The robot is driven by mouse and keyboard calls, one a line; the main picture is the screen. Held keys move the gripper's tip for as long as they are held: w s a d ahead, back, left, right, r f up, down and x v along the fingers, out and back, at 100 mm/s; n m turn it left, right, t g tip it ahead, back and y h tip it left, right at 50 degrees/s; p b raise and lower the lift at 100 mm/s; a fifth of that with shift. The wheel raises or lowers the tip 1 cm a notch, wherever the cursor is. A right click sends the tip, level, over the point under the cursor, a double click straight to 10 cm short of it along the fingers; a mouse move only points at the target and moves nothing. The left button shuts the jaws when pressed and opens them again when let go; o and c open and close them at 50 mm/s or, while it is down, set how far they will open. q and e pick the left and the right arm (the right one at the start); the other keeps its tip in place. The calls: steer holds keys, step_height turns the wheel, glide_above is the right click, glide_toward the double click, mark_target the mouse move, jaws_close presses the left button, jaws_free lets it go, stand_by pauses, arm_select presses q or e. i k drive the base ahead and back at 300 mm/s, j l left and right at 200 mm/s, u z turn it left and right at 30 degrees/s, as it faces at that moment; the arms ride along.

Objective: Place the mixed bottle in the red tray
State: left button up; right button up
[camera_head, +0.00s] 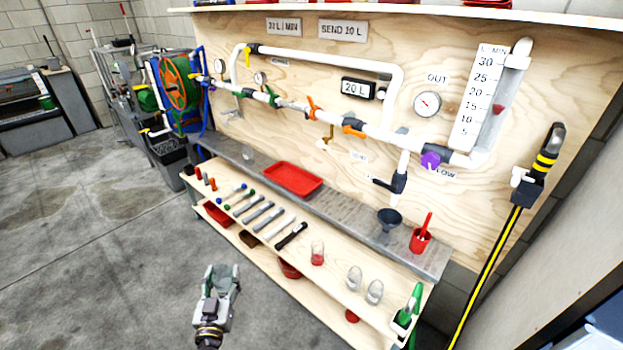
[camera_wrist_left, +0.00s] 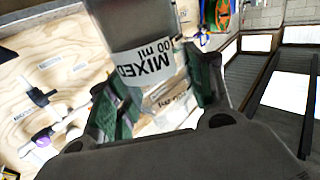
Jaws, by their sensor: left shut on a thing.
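The mixed bottle (camera_wrist_left: 145,65) is a clear bottle with a white "MIXED" label, seen upside down in the left wrist view. My left gripper (camera_head: 222,271) is shut on it, with the green finger pads on either side of it. In the head view the gripper is over the floor, in front of the bench and well apart from the tray; the bottle is hard to make out there. The red tray (camera_head: 293,178) lies on the grey upper shelf and looks empty. My right gripper is not in view.
The lower wooden shelf holds several tools and clear bottles (camera_head: 354,278). White pipes run along the board above.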

mark_target(302, 186)
steer(key=i+j+z, duration=0.2)
steer(key=z, duration=0.15)
steer(key=i+j+z, duration=0.1)
steer(key=j+z, duration=0.3)
steer(key=i+j+z, duration=0.15)
steer(key=j+z, duration=0.15)
steer(key=i+j+z, duration=0.1)
steer(key=j+z, duration=0.15)
steer(key=j, duration=0.3)
